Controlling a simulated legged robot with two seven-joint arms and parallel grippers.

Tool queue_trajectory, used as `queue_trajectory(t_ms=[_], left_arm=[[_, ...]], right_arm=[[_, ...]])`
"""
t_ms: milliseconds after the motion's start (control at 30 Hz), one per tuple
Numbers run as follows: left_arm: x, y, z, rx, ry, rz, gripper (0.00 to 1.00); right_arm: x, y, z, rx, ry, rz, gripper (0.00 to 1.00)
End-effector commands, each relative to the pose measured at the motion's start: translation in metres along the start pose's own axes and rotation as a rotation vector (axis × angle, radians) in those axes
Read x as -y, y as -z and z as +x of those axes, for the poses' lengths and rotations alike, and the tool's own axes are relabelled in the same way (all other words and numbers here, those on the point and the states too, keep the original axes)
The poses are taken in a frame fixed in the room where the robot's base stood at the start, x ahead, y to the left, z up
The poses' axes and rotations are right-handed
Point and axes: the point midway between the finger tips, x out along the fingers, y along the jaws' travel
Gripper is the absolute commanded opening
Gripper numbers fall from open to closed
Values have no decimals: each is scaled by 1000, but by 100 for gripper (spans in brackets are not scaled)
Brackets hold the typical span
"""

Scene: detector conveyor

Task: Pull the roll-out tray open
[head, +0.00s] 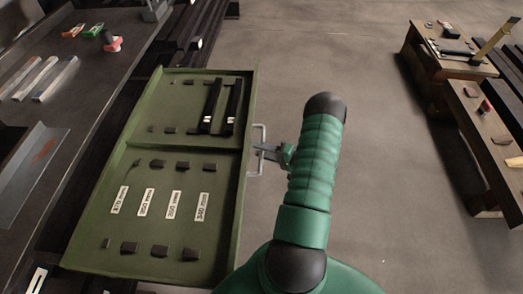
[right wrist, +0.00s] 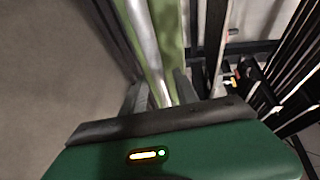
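The roll-out tray (head: 178,158) is a shallow green tray beside the dark bench in the head view, extending over the floor aisle. Its pale metal handle (head: 262,158) is on the right side wall; the bar also shows in the right wrist view (right wrist: 144,38). My right gripper (head: 261,151) is at the handle, with its fingers (right wrist: 160,97) on either side of the bar. Whether they press on it I cannot tell. My left gripper is not in view.
Two black bars (head: 221,105) and several small dark blocks are in the tray. A dark bench (head: 75,85) with tools stands at left. Wooden tables (head: 445,75) stand at far right. The grey floor (head: 390,190) between is clear.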

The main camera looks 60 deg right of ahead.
Motion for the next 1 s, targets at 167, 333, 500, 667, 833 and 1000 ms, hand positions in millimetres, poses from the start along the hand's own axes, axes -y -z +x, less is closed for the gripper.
queue_trajectory(t_ms=[167,333,500,667,833,1000], left_arm=[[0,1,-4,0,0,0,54],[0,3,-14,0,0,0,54],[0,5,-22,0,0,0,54],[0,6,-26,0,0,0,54],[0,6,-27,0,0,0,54],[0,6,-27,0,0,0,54]], right_arm=[[1,1,-15,-1,-1,0,36],[2,2,-59,-4,-2,2,36],[1,2,-110,-4,-2,2,36],[-1,1,-148,-2,-2,2,36],[-2,1,-166,0,-2,2,36],[-2,1,-168,1,-2,2,36]])
